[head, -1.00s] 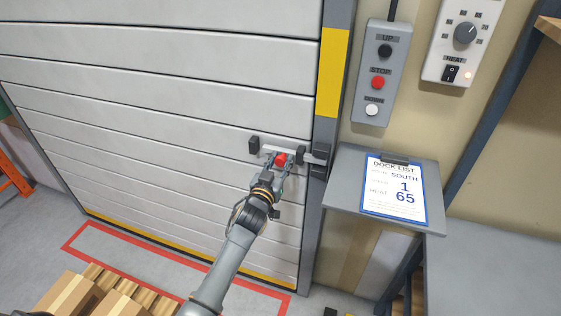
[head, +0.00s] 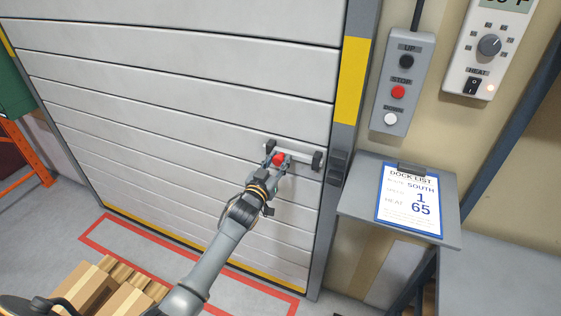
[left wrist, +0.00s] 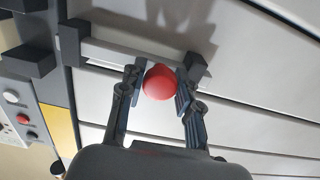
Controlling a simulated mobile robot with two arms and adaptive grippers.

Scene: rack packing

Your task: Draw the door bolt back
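The door bolt is a pale bar (head: 298,153) with a red knob (head: 278,159), carried by two dark brackets on the white slatted door (head: 190,110). A dark keeper (head: 337,167) sits on the door frame to the right. In the left wrist view the bar (left wrist: 118,55) ends at the bracket by the frame, and the gap to the keeper (left wrist: 30,55) looks clear. The knob (left wrist: 160,82) is close to the other bracket (left wrist: 195,68). My left gripper (head: 280,166) has its fingers against both sides of the knob. My right gripper is out of view.
A grey UP/STOP/DOWN button box (head: 402,82) and a heat control (head: 483,50) hang on the wall right of the door. A clipboard (head: 409,200) lies on a small grey shelf (head: 355,200). Cardboard boxes (head: 85,285) stand at the lower left.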

